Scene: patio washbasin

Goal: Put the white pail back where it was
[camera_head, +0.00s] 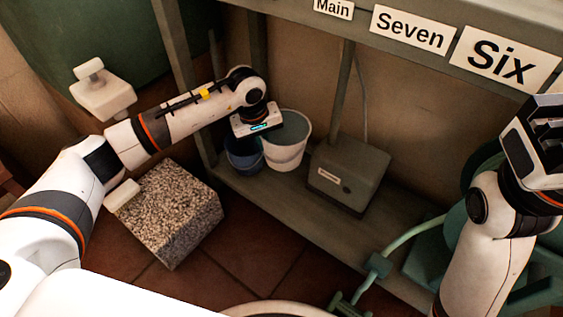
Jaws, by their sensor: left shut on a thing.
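The white pail (286,157) stands upright on, or just above, the low shelf under the basin, and its inside looks grey-green. My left gripper (260,134) reaches down at the pail's left rim and is shut on it; the fingertips are mostly hidden by the gripper body. A blue pail (243,160) is just left of the white pail, partly hidden by my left gripper. My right gripper (541,122) is raised at the right edge of the view, away from the pails; I cannot tell its opening.
A grey box (347,173) stands on the shelf (310,203) right of the white pail. A speckled stone block (172,212) is on the floor at left. Signs reading Main, Seven and Six (500,60) are above.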

